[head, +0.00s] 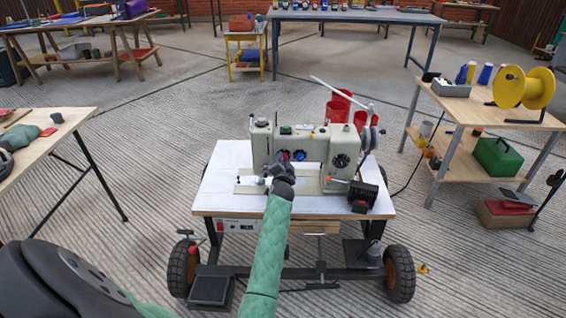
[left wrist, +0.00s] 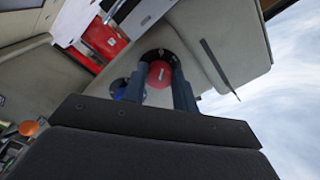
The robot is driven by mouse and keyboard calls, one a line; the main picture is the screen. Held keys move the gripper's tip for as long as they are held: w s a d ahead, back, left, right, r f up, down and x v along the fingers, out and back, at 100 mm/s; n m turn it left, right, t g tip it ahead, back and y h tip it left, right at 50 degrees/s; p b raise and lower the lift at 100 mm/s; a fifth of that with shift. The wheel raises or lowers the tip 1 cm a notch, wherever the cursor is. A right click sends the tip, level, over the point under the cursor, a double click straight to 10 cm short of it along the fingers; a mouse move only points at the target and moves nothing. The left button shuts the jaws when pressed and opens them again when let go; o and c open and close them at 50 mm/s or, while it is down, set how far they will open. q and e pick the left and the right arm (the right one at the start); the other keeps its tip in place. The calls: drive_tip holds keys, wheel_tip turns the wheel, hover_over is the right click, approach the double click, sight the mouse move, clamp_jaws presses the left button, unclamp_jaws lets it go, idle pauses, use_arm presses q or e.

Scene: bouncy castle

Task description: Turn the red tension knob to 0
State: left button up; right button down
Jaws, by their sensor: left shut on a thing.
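The sewing machine (head: 330,145) stands on a white-topped wheeled cart (head: 221,180). The red tension knob (left wrist: 160,73) sits on a black dial on the machine's pale body in the left wrist view. My left gripper (left wrist: 159,88) has a finger on each side of it and is shut on it. The knob's scale marks are too small to read. A blue knob (left wrist: 118,88) is beside it, partly behind a finger; it also shows in the head view (head: 298,155). In the head view my left gripper (head: 282,165) hides most of the red knob. My right gripper is not in view.
Red thread cones (head: 337,108) stand behind the machine, and a black box (head: 362,196) sits at the cart's right front. A wooden bench (head: 455,112) with a yellow reel (head: 524,88) stands right. A table (head: 75,122) stands left. The floor between is mostly clear.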

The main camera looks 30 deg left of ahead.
use_arm(q)
drive_tip(key=shift+f+n, duration=0.1)
drive_tip(key=shift+n, duration=0.6)
drive_tip(key=o, duration=1)
drive_tip(key=shift+s+d, duration=0.1)
drive_tip(key=v, duration=0.7)
drive_tip(key=shift+s+d, duration=0.1)
drive_tip(key=shift+s, duration=0.2)
drive_tip(key=shift+n, duration=0.3)
